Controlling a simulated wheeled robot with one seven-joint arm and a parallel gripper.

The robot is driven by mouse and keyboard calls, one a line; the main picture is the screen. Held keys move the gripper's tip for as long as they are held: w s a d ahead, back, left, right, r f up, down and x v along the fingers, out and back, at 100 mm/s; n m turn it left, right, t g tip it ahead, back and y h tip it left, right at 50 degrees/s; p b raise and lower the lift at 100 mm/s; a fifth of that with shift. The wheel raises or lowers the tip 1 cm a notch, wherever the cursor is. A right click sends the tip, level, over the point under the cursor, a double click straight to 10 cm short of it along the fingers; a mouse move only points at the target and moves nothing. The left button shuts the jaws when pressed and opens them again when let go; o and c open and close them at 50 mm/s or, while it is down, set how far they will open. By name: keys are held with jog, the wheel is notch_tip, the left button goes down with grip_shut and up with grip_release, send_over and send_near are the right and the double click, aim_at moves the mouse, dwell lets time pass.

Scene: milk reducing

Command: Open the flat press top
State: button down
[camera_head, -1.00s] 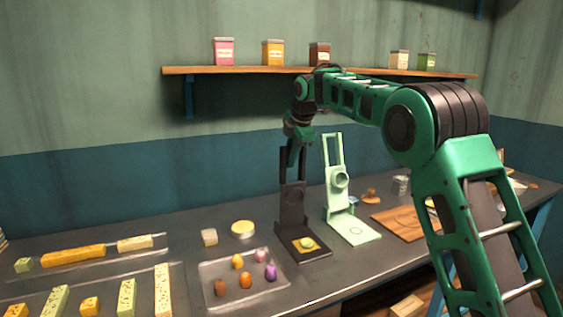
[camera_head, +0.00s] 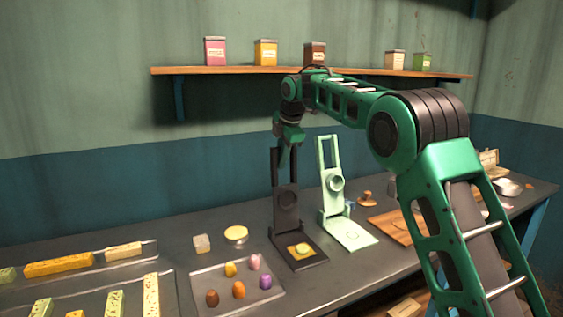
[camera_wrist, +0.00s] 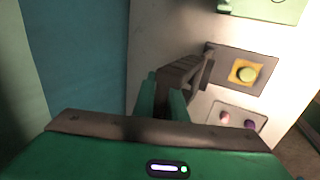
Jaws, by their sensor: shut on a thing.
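The dark press (camera_head: 287,197) stands in the middle of the counter, with its top raised upright and its handle frame pointing up. A yellow-green piece (camera_head: 301,250) lies on its flat base. My gripper (camera_head: 284,158) is at the upper end of the raised top, shut on its handle. In the wrist view, my gripper's green fingers (camera_wrist: 163,96) close around the end of the dark press top (camera_wrist: 190,72). The base with a round piece on a yellow square (camera_wrist: 244,72) shows beyond. The fingers hide part of the handle.
A similar pale green press (camera_head: 336,184) stands open just to the right. A tray of small colored pieces (camera_head: 221,270) lies in front, left of the dark press. A wooden board (camera_head: 397,225) is further right. A shelf (camera_head: 225,71) with boxes runs along the wall.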

jog(key=shift+w+d+f, duration=0.2)
jog(key=shift+d+f, duration=0.25)
jog(key=shift+a, duration=0.15)
dwell(0.8)
jog(key=c, duration=1.8)
grip_release()
jog(key=shift+w, duration=0.1)
jog(key=shift+a+r, duration=0.25)
jog(key=shift+r, duration=0.1)
